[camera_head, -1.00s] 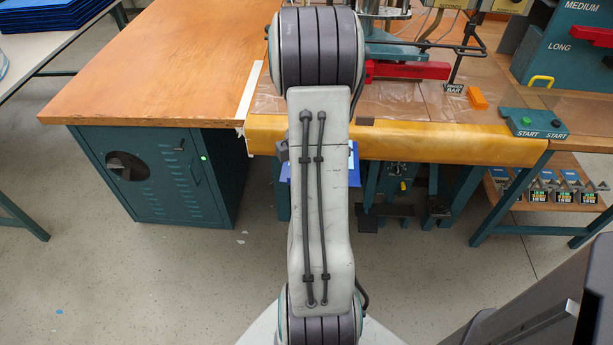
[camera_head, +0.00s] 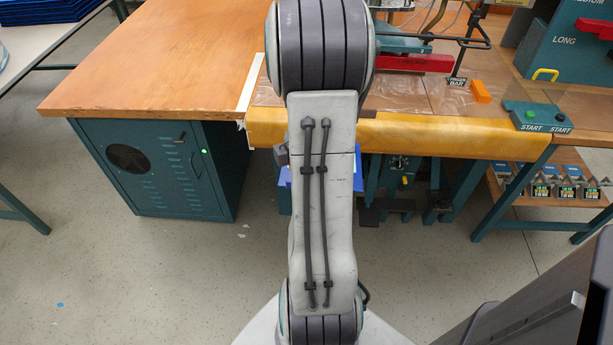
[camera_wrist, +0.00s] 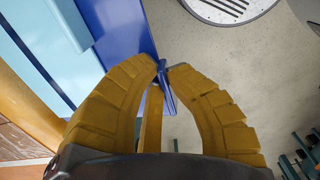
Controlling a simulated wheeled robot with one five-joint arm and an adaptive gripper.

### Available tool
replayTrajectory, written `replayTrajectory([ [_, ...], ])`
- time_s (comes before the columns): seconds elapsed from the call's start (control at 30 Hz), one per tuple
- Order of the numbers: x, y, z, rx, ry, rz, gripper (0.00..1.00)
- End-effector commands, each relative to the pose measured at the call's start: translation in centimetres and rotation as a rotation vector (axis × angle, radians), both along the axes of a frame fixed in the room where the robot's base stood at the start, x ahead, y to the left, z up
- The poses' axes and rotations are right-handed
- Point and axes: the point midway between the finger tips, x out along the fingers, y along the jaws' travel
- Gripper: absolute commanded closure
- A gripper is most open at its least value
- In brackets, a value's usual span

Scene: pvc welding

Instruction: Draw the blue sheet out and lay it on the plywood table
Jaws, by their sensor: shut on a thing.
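The blue sheet (camera_wrist: 118,35) shows at the top of the wrist view as a dark blue flat surface. In the head view my arm hides the gripper and most of the sheet. Only small blue patches show beside the arm, below the yellow-edged bench (camera_head: 440,134). The plywood table (camera_head: 165,65) is at the upper left, with a broad bare top.
A teal cabinet (camera_head: 150,172) stands under the plywood table. A welding machine with a red bar (camera_head: 412,63) and a start-button box (camera_head: 538,117) occupy the right bench. A stack of blue sheets (camera_head: 50,10) lies at far left. The floor (camera_head: 150,270) at left is clear.

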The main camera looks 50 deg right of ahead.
Motion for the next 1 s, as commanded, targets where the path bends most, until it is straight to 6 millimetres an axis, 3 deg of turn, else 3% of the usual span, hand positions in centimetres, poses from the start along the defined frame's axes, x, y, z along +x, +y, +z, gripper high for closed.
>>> replayTrajectory([
  [1.0, -3.0, 4.4, 0.0, -0.002, -0.001, 0.000, 1.00],
])
